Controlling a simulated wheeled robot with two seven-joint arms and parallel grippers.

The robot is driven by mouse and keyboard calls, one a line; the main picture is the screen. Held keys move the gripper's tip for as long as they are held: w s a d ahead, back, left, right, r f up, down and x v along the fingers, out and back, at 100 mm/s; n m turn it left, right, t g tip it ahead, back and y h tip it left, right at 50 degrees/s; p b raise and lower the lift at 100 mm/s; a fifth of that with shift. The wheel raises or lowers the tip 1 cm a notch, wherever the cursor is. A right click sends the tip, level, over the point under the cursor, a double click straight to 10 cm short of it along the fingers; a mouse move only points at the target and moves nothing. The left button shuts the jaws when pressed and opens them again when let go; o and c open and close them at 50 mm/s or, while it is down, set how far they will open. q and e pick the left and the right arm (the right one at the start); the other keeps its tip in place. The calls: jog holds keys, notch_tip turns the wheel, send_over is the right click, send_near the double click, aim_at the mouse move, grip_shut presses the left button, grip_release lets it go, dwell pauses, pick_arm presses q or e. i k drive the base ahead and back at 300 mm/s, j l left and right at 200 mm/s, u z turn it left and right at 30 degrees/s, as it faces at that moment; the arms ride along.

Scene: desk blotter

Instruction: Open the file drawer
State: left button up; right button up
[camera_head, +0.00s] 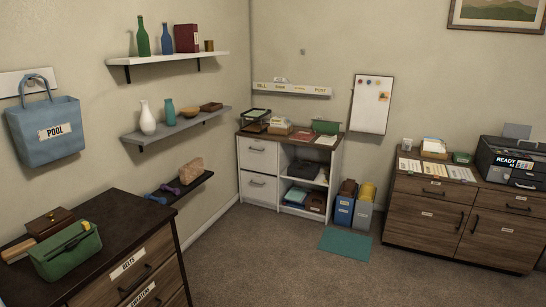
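A white cabinet (240,172) stands in the far corner. Its left side has an upper drawer (255,158) and a lower drawer (261,190), each with a handle and a small label too small to read. Both drawers look shut. I cannot tell from the labels which one is the file drawer. Neither of my grippers is in view.
A dark-topped dresser (110,214) with labelled drawers stands at the near left. A brown cabinet (422,212) with a printer (512,160) stands at the right. Blue and grey bins (344,211) and a teal mat (345,243) lie beside the white cabinet. The middle carpet is clear.

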aim_at(255, 155)
jog(key=i, duration=4)
jog(key=i+u, duration=0.2)
jog(key=i, duration=0.25)
jog(key=i+l+u, duration=0.25)
jog(key=i, duration=0.15)
jog(key=j, duration=0.05)
